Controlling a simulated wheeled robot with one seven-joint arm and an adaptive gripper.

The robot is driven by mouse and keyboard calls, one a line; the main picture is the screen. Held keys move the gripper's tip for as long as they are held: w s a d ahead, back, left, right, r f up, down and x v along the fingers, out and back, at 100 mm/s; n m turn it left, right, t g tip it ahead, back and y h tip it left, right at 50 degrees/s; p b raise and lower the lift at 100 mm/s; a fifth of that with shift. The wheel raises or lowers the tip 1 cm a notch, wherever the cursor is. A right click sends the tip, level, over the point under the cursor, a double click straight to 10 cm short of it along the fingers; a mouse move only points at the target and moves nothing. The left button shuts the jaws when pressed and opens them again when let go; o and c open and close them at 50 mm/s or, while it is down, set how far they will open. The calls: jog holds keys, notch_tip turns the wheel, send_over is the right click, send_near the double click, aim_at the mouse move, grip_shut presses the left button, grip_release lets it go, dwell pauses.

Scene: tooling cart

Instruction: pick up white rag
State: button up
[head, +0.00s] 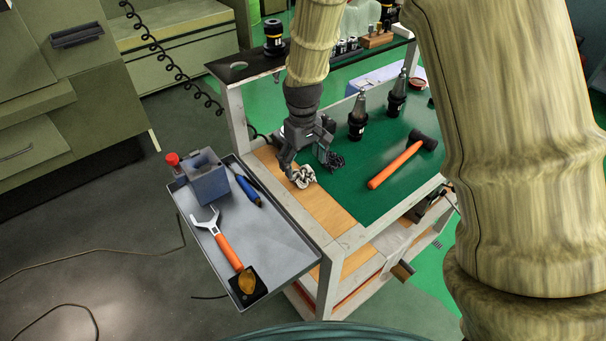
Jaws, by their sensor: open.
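A small crumpled white rag (303,177) with dark patches lies on the wooden strip along the left side of the cart top. My gripper (306,163) is open and points down just above and behind the rag, with one finger at its left and the other toward the green mat. The gripper looks very close to the rag; whether they touch cannot be told. A small dark tangled thing (335,162) lies by the right finger and partly blends with it.
The cart's green mat (374,206) holds an orange-handled hammer (398,163) and two black tool holders (357,118). A side tray (272,248) holds a wrench (222,240), a blue-handled tool (248,190) and a grey box (208,182). A raised dark shelf (246,66) stands behind.

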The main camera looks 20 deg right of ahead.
aim_at(303, 172)
jog(key=shift+f+p, duration=0.5)
jog(key=shift+f, duration=1.4)
jog(key=c, duration=1.1)
